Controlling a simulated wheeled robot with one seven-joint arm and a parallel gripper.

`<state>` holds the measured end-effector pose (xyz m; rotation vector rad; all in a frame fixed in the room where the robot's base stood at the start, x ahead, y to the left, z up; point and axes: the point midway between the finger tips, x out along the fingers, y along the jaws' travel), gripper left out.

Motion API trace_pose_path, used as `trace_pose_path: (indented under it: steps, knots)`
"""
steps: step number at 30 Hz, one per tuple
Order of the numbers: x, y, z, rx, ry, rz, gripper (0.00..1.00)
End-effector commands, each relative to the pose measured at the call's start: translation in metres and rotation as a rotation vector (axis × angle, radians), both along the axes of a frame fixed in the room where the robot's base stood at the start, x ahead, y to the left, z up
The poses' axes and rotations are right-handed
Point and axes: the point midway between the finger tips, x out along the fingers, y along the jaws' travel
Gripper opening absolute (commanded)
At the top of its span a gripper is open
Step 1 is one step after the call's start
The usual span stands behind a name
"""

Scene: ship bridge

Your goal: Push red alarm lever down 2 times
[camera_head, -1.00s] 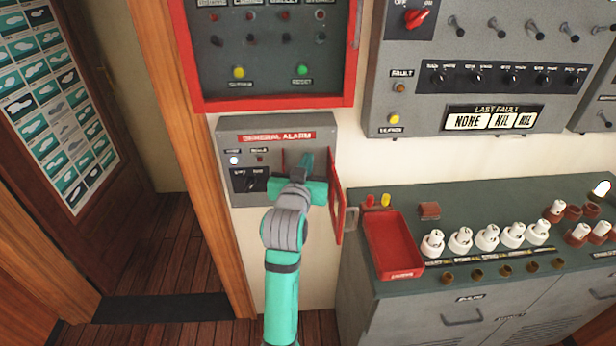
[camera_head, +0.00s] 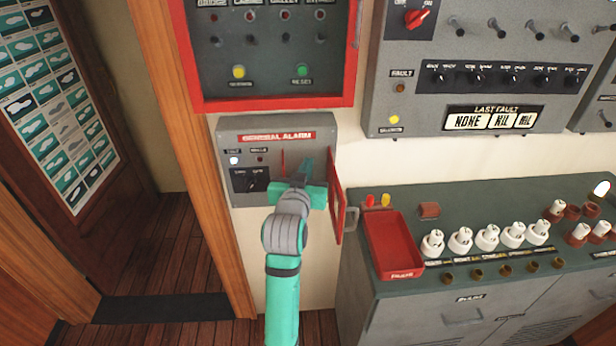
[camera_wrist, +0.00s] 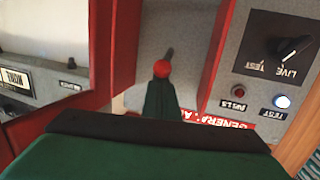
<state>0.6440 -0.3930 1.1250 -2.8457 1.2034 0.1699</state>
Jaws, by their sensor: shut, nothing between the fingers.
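The red alarm lever has a red ball knob (camera_wrist: 162,68) on a short grey stem, seen in the wrist view inside the grey general alarm box (camera_head: 232,132). In the head view my gripper hides the lever. My gripper (camera_head: 303,167) is shut and empty, in front of the box's right part. In the wrist view its green fingertips (camera_wrist: 160,97) are right at the knob and overlap its lower edge. I cannot tell whether they touch it. The red-framed cover (camera_head: 336,197) stands open on the right side of the box.
A red-framed panel (camera_head: 350,60) is just above the box. A green-topped cabinet (camera_head: 455,200) with a red tray (camera_head: 392,245) and white fuses stands at the right. The floor at the left is clear.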

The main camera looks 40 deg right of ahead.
Motion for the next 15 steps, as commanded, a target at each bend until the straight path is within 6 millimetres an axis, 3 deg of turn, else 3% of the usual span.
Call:
trace_pose_path:
  steps: [15]
  knots:
    - [0.0, 0.0, -0.014, 0.001, 0.002, 0.0, 0.0]
